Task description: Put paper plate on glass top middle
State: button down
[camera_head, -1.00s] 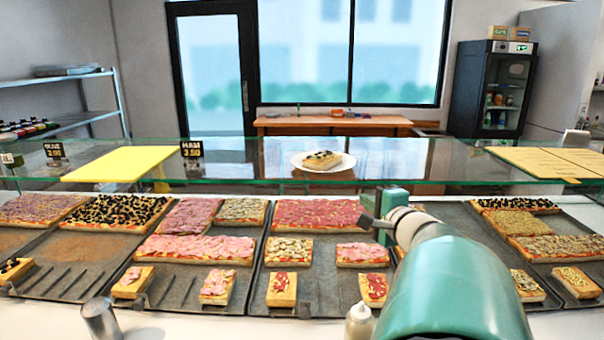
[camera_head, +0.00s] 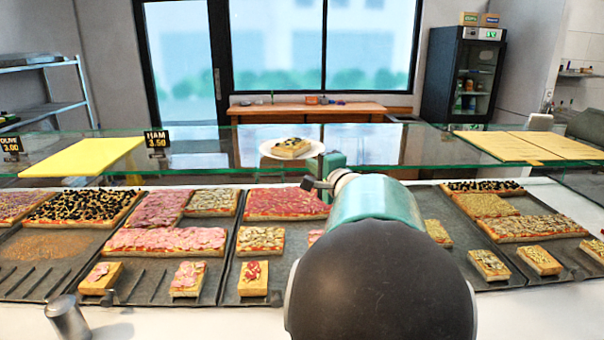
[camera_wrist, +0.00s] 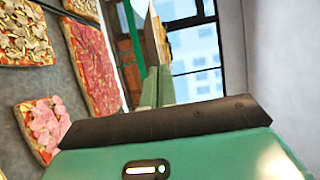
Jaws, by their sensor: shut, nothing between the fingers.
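The white paper plate (camera_head: 266,150) lies on the glass top (camera_head: 390,150) of the counter, near its middle in the head view. A pizza slice with dark toppings (camera_head: 291,147) sits on the plate. My gripper (camera_head: 332,163) is at the plate's right side in the head view, close to the glass edge. I cannot tell whether it touches the plate or glass. In the wrist view my gripper's green fingers (camera_wrist: 154,85) are together, with nothing visible held. My arm hides some pizzas below the glass.
Yellow boards lie on the glass at left (camera_head: 85,157) and right (camera_head: 520,145). A ham price sign (camera_head: 157,140) stands left of the plate. Trays of pizza (camera_head: 170,240) fill the counter below. A metal cup (camera_head: 68,318) stands at the front left.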

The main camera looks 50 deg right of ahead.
aim_at(302, 156)
jog(key=shift+x, duration=1.15)
jog(key=shift+d, duration=0.15)
jog(key=x, duration=0.4)
jog(key=shift+w, duration=0.25)
jog(key=shift+s, duration=0.2)
